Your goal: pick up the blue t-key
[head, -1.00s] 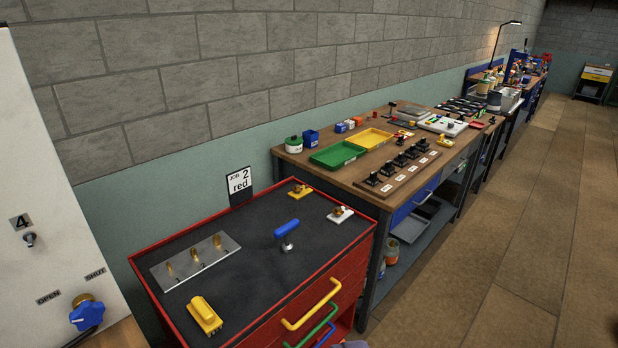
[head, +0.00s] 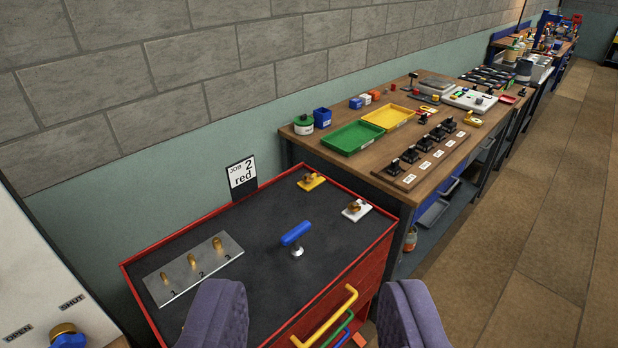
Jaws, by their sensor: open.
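The blue t-key (head: 296,233) stands upright on the dark top of the red tool cabinet (head: 138,295). Its blue crossbar handle is uppermost, above a short silver stem and base. My gripper (head: 312,312) shows at the bottom of the view as two purple padded fingers, wide apart with nothing between them. The t-key is beyond the fingertips, between them and left of the middle of the gap. The fingers do not touch it.
A metal plate (head: 176,278) with brass pegs marked 1, 2, 3 lies left of the t-key. A yellow-based piece (head: 311,182) and a white-based piece (head: 356,211) sit behind and right. A card reading "JOB 2 red" (head: 242,175) stands at the back edge.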

